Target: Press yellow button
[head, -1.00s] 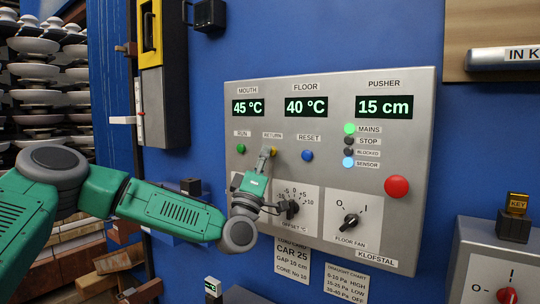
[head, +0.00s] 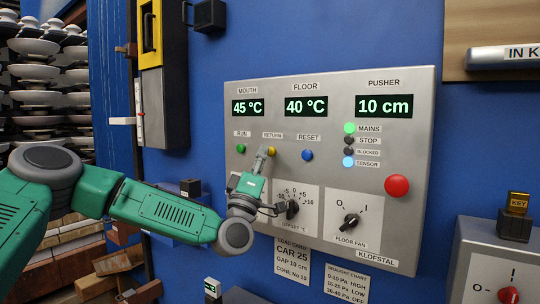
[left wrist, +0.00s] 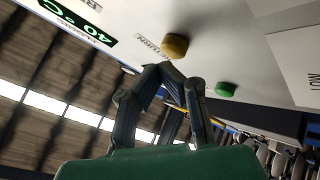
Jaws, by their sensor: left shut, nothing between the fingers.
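The yellow button (head: 272,152) is on the grey control panel (head: 400,140), under the RETURN label, between the green button (head: 241,148) and the blue button (head: 307,155). My left gripper (head: 263,151) is shut and empty, its tips just left of the yellow button in the head view. In the left wrist view the yellow button (left wrist: 175,46) shows whole, just beyond the closed fingertips (left wrist: 164,69). They look slightly apart from it, but I cannot tell the depth of the gap. My right gripper is not in view.
The PUSHER display (head: 384,106) reads 10 cm. A red button (head: 396,186), an offset knob (head: 292,209) near my left gripper and a floor fan knob (head: 350,221) stick out of the panel. A key box (head: 495,265) stands at lower right.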

